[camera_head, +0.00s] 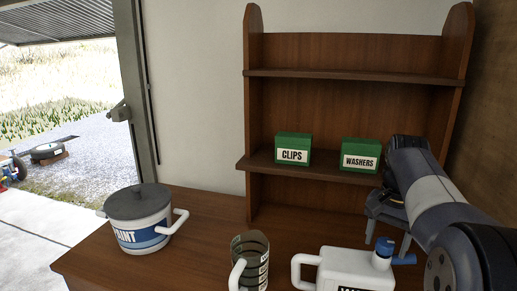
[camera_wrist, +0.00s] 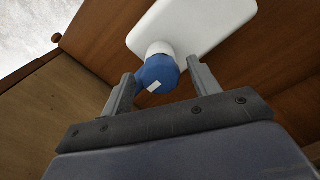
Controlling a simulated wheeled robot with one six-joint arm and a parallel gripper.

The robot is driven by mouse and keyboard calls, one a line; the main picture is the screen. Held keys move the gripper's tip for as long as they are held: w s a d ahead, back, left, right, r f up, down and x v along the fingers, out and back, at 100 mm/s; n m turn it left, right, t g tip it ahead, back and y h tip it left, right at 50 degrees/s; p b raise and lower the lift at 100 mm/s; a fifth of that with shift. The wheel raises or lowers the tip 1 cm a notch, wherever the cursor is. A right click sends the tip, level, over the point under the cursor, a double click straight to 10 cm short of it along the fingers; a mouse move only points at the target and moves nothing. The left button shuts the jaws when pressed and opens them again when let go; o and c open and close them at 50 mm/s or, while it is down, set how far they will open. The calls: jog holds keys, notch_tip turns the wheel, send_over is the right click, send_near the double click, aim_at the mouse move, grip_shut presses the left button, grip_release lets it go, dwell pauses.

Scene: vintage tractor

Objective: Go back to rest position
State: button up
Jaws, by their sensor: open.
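My gripper (camera_head: 387,243) is at the right in the camera_head view, pointing down with its fingers apart. Below it stands a white jug (camera_head: 350,268) with a blue cap (camera_head: 384,246) and a blue spout. In the camera_wrist view the gripper (camera_wrist: 160,71) is open. The blue cap (camera_wrist: 158,72) shows between the fingertips, with the white jug body (camera_wrist: 195,22) beyond it. I cannot tell whether a finger touches the cap. The jug's lower part is cut off in the camera_head view.
A lidded paint pot (camera_head: 143,222) and a dark banded mug (camera_head: 251,258) stand on the wooden bench (camera_head: 205,235). A brown shelf (camera_head: 255,165) behind holds green boxes labelled CLIPS (camera_head: 293,148) and WASHERS (camera_head: 360,154), the latter near my arm. Bare bench lies between pot and mug.

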jog(key=shift+m+b, duration=0.35)
jog(key=shift+m, duration=0.55)
